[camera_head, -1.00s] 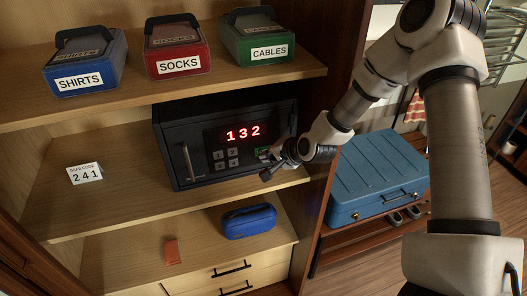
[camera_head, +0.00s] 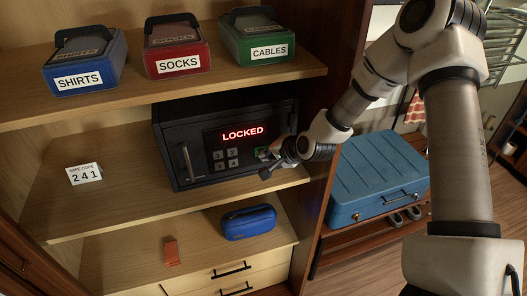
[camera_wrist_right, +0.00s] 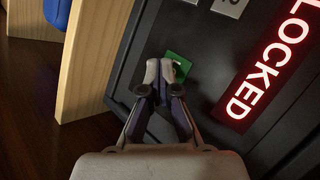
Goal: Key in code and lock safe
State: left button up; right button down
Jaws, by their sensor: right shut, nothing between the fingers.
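The black safe (camera_head: 185,122) stands on the middle shelf with its door shut. Its red display (camera_head: 243,133) reads LOCKED, and the same word shows in the wrist view (camera_wrist_right: 268,62). Number keys (camera_head: 226,159) sit below the display. The green key (camera_head: 259,154) is at the lower right of the keypad. My right gripper (camera_head: 268,172) is shut and empty, its tips at the green key (camera_wrist_right: 180,66), partly covering it; I cannot tell whether they touch. A white card (camera_head: 84,174) left of the safe reads SAFE CODE 241. My left gripper is not in view.
Blue (camera_head: 84,62), red (camera_head: 178,46) and green (camera_head: 258,36) labelled boxes stand on the upper shelf. A blue suitcase (camera_head: 378,172) rests on a rack outside the right cabinet wall.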

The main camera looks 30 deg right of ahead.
jog(key=shift+s+a, duration=0.15)
jog(key=shift+s, duration=0.6)
jog(key=s+p, duration=0.1)
jog(key=s, duration=0.1)
jog(key=s+a+p, duration=0.1)
jog(key=s, duration=0.1)
jog(key=shift+s, duration=0.4)
jog(key=shift+f, duration=0.1)
